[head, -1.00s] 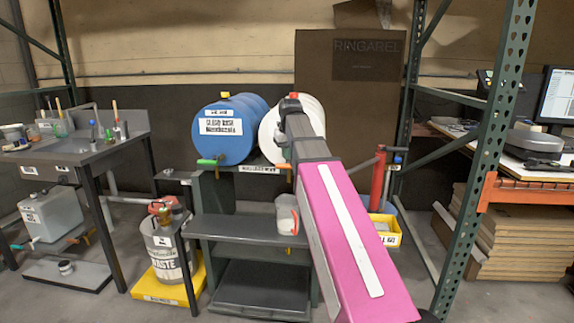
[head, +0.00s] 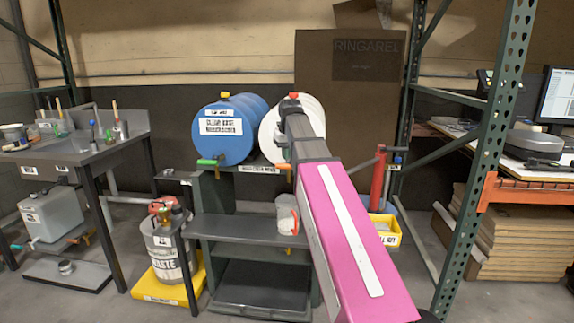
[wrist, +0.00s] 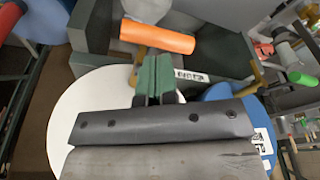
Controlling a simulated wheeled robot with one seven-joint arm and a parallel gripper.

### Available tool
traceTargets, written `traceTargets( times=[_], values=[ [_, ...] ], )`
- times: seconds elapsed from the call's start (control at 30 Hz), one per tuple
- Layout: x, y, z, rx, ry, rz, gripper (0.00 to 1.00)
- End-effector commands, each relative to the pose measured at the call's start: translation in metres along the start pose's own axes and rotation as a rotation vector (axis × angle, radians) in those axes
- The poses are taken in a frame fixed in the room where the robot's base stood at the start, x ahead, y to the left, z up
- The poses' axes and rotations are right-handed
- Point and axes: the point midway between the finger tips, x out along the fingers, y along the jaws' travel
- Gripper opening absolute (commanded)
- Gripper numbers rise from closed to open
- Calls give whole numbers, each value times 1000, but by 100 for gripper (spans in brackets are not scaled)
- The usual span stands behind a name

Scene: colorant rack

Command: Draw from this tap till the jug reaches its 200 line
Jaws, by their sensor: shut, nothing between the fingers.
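The jug (head: 287,214) is whitish and translucent. It stands upright on the grey shelf below the white drum's tap; its lines and fill level are too small to read. The white drum (head: 270,138) lies on its side, partly behind my arm. Its tap has an orange handle (head: 282,166), also seen crosswise in the wrist view (wrist: 158,37). My gripper (wrist: 153,65) is shut and empty, its green fingers just short of the orange handle and apparently apart from it. The jug's pale edge (wrist: 145,10) shows beyond the handle. The head view hides my fingertips.
A blue drum (head: 225,132) with a green tap handle (head: 207,162) lies left of the white drum. A waste can (head: 168,250) stands in a yellow tray at left. A red cylinder (head: 378,178) and a green rack post (head: 480,150) stand at right.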

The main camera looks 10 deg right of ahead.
Motion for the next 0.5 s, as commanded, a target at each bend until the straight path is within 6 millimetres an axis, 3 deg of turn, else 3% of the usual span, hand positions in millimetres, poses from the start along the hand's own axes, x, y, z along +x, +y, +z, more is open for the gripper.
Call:
traceTargets(
  times=[0.5],
  values=[
    [13,0,3,0,1,0,0]
  ],
)
